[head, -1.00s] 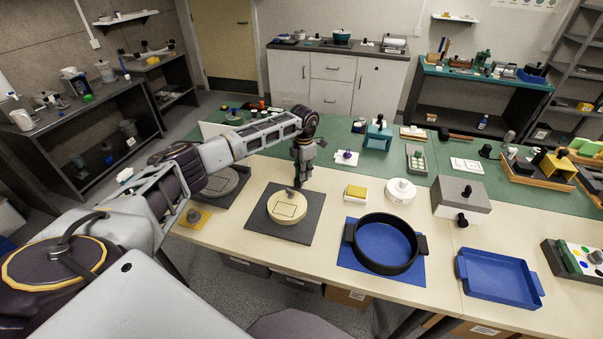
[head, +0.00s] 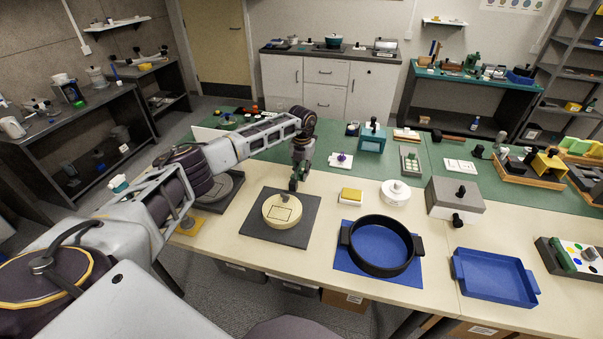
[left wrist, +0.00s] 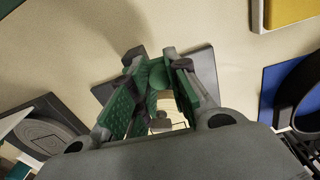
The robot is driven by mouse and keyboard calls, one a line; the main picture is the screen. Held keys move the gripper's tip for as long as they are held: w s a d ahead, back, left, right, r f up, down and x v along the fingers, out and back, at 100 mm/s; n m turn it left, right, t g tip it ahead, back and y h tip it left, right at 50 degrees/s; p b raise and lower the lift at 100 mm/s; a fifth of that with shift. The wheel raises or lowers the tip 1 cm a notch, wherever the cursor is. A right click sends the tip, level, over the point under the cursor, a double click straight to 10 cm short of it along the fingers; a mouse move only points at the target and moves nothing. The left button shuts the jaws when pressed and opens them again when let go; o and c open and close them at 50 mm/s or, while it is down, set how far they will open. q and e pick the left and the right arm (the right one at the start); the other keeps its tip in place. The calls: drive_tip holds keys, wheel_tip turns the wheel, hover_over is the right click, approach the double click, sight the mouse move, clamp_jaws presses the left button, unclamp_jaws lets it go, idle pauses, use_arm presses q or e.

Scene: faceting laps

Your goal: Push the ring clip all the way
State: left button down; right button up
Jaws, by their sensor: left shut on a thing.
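The cream round lap (head: 272,213) lies on a dark square plate (head: 301,236) at the table's left part. A small dark post stands near its far edge, partly behind my left gripper (head: 294,187). That gripper points down at the lap's far edge. In the left wrist view my left gripper (left wrist: 157,85) is shut, with a rounded green piece (left wrist: 157,74) between its green-padded fingers. This piece looks like the ring clip, but the fingers hide most of it. The dark post (left wrist: 160,120) and a strip of the lap show beyond the fingertips. My right gripper is not in view.
Another grey lap (head: 222,188) on a dark plate is at the left, partly behind my arm. A yellow-topped block (head: 351,195), a white round container (head: 395,192) and a black ring pan (head: 381,246) on a blue mat stand to the right. Cream table is bare between them.

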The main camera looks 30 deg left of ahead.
use_arm(q)
drive_tip(key=shift+w+r, duration=0.1)
drive_tip(key=shift+w, duration=0.05)
idle(0.3)
drive_tip(key=c, duration=1.3)
unclamp_jaws()
drive_tip(key=shift+r, duration=5.95)
drive_tip(key=shift+f, duration=0.1)
